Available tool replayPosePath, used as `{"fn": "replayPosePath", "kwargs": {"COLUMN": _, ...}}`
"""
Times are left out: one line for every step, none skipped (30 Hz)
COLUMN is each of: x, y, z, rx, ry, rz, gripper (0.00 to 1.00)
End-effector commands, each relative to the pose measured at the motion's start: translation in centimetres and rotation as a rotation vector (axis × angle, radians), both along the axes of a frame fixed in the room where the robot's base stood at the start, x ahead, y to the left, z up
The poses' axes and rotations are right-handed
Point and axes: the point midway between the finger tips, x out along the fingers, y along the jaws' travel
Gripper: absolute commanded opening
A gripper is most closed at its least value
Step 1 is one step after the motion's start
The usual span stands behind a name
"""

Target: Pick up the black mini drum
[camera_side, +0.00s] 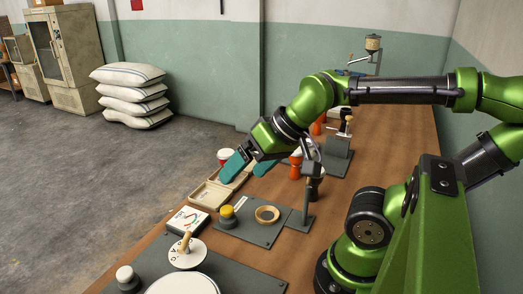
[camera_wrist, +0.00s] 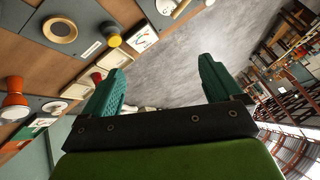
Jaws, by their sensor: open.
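A small dark drum with a pale top (camera_side: 317,187), which looks like the black mini drum, stands on the bench right of my gripper in the side view. It is partly hidden behind a grey stand, and I cannot make it out in the wrist view. My gripper (camera_side: 246,174) is open and empty, its teal fingers spread above the bench's left edge, apart from the drum. In the wrist view my gripper (camera_wrist: 160,66) shows nothing between its fingertips except the distant floor.
Orange drums (camera_side: 296,164) stand behind the dark one; one shows in the wrist view (camera_wrist: 15,102). An open cream case (camera_side: 203,197) lies below my gripper. A grey plate holds a yellow knob (camera_side: 227,212) and a wooden ring (camera_side: 267,214).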

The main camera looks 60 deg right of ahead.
Motion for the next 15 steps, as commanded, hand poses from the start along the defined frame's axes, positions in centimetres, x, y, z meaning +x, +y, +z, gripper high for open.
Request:
{"fn": "replayPosePath", "kwargs": {"x": 0.0, "y": 0.0, "z": 0.0, "rx": 0.0, "ry": 0.0, "rz": 0.0, "gripper": 0.94}}
{"fn": "replayPosePath", "kwargs": {"x": 0.0, "y": 0.0, "z": 0.0, "rx": 0.0, "ry": 0.0, "rz": 0.0, "gripper": 0.94}}
{"fn": "replayPosePath", "kwargs": {"x": 0.0, "y": 0.0, "z": 0.0, "rx": 0.0, "ry": 0.0, "rz": 0.0, "gripper": 0.94}}
{"fn": "replayPosePath", "kwargs": {"x": 0.0, "y": 0.0, "z": 0.0, "rx": 0.0, "ry": 0.0, "rz": 0.0, "gripper": 0.94}}
{"fn": "replayPosePath", "kwargs": {"x": 0.0, "y": 0.0, "z": 0.0, "rx": 0.0, "ry": 0.0, "rz": 0.0, "gripper": 0.94}}
{"fn": "replayPosePath", "kwargs": {"x": 0.0, "y": 0.0, "z": 0.0, "rx": 0.0, "ry": 0.0, "rz": 0.0, "gripper": 0.94}}
{"fn": "replayPosePath", "kwargs": {"x": 0.0, "y": 0.1, "z": -0.1, "rx": 0.0, "ry": 0.003, "rz": 0.002, "gripper": 0.94}}
{"fn": "replayPosePath", "kwargs": {"x": 0.1, "y": 0.1, "z": -0.2, "rx": 0.0, "ry": 0.011, "rz": 0.004, "gripper": 0.94}}
{"fn": "replayPosePath", "kwargs": {"x": 0.1, "y": 0.1, "z": -0.6, "rx": 0.0, "ry": 0.028, "rz": 0.006, "gripper": 0.94}}
{"fn": "replayPosePath", "kwargs": {"x": 0.2, "y": 0.2, "z": -1.1, "rx": 0.001, "ry": 0.047, "rz": 0.007, "gripper": 0.94}}
{"fn": "replayPosePath", "kwargs": {"x": 0.4, "y": 0.2, "z": -1.6, "rx": 0.002, "ry": 0.068, "rz": 0.008, "gripper": 0.94}}
{"fn": "replayPosePath", "kwargs": {"x": 0.7, "y": 0.2, "z": -2.2, "rx": 0.001, "ry": 0.103, "rz": 0.011, "gripper": 0.94}}
{"fn": "replayPosePath", "kwargs": {"x": 1.1, "y": 0.0, "z": -2.8, "rx": -0.006, "ry": 0.131, "rz": 0.013, "gripper": 0.94}}
{"fn": "replayPosePath", "kwargs": {"x": 1.4, "y": -0.1, "z": -3.5, "rx": -0.016, "ry": 0.167, "rz": 0.016, "gripper": 0.94}}
{"fn": "replayPosePath", "kwargs": {"x": 1.8, "y": -0.5, "z": -4.5, "rx": -0.037, "ry": 0.222, "rz": 0.025, "gripper": 0.94}}
